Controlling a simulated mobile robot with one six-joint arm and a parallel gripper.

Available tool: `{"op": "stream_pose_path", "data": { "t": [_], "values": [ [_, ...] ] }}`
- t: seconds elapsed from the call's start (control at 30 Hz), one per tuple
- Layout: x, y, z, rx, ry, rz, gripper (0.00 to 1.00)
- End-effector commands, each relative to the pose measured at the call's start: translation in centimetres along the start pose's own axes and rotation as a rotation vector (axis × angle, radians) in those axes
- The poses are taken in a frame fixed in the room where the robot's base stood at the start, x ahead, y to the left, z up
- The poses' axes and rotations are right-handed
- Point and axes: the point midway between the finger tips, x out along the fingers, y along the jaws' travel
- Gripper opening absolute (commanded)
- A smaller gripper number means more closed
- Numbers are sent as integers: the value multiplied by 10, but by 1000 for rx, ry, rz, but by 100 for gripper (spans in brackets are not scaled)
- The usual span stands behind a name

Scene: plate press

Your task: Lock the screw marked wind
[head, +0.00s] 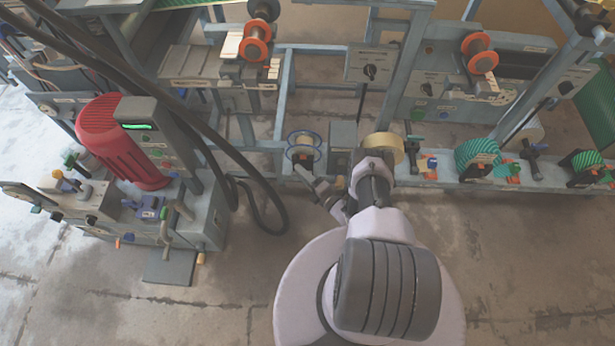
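No label in the head view is readable, so I cannot tell which screw is marked wind. More small handles sit along the low rail, such as a dark one (533,149) at the right. My gripper (306,174) seems to be the small dark end left of my arm, just below a blue-rimmed spool (303,146). Its fingers are too small to tell open from shut. I see nothing clearly held.
A red motor (121,142) stands on the grey machine (206,220) at the left, with black cables hanging beside it. Orange-rimmed spools (479,53) sit on the upper frame. Teal rolls (478,153) sit on the low rail (440,181). The concrete floor (540,270) at lower right is clear.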

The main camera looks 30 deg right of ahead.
Motion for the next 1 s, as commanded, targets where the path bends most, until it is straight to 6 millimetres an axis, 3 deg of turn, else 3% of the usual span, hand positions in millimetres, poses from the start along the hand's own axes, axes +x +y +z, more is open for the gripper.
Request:
{"op": "stream_pose_path", "data": {
  "t": [0.17,0.4,0.6,0.77,1.0],
  "values": [
    [-33,0,2,3,-7,-2,36],
    [-108,0,3,4,-11,-1,36],
    [-156,1,2,2,-8,0,36],
    [-171,0,0,1,-3,0,36],
    [-172,0,0,1,-1,0,36]
  ]
}}
